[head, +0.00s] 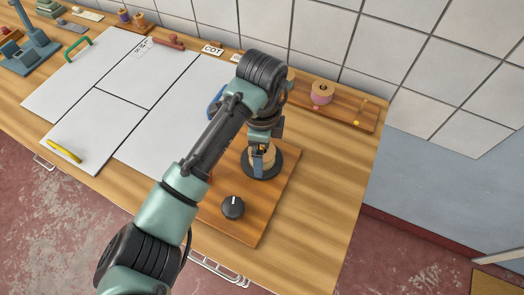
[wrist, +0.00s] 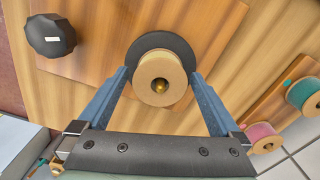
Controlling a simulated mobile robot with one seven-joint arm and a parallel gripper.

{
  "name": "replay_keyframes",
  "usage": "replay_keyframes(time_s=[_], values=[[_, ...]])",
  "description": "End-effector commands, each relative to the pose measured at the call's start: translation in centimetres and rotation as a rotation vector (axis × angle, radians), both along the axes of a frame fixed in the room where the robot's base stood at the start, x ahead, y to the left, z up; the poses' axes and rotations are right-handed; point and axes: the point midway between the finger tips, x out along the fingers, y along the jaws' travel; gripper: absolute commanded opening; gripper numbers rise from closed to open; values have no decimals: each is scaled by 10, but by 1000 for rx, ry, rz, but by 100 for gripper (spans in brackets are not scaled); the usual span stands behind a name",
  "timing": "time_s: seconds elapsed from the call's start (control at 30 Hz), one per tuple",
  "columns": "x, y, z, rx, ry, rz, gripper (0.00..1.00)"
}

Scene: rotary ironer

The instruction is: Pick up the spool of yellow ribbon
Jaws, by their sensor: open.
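A tan spool (wrist: 160,72) stands on a black disc (wrist: 148,42) on a wooden board; its pale top flange with a gold-coloured centre faces my wrist camera. Its wound ribbon is mostly hidden from above, so I cannot clearly tell its colour. My gripper (wrist: 160,80) is open, one blue finger on each side of the spool, with no clear contact. In the head view my gripper (head: 262,162) points down at the black disc (head: 275,166), and my arm hides part of the spool.
A black knob (head: 232,207) sits on the same board. A wooden rack (head: 342,114) by the tiled wall holds a pink spool (head: 322,92); a teal spool (wrist: 304,94) also shows in the wrist view. White panels lie left, with a yellow handle (head: 64,151).

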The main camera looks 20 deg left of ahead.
Motion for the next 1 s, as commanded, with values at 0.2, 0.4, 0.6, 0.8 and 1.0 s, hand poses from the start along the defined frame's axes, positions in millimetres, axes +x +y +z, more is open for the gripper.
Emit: replay_keyframes(time_s=[0.2,0.4,0.6,0.8,1.0], values=[[0,0,0,0,0,1,89],[0,0,0,0,0,1,53],[0,0,0,0,0,1,17],[0,0,0,0,0,1,3],[1,0,14,1,-3,0,3]])
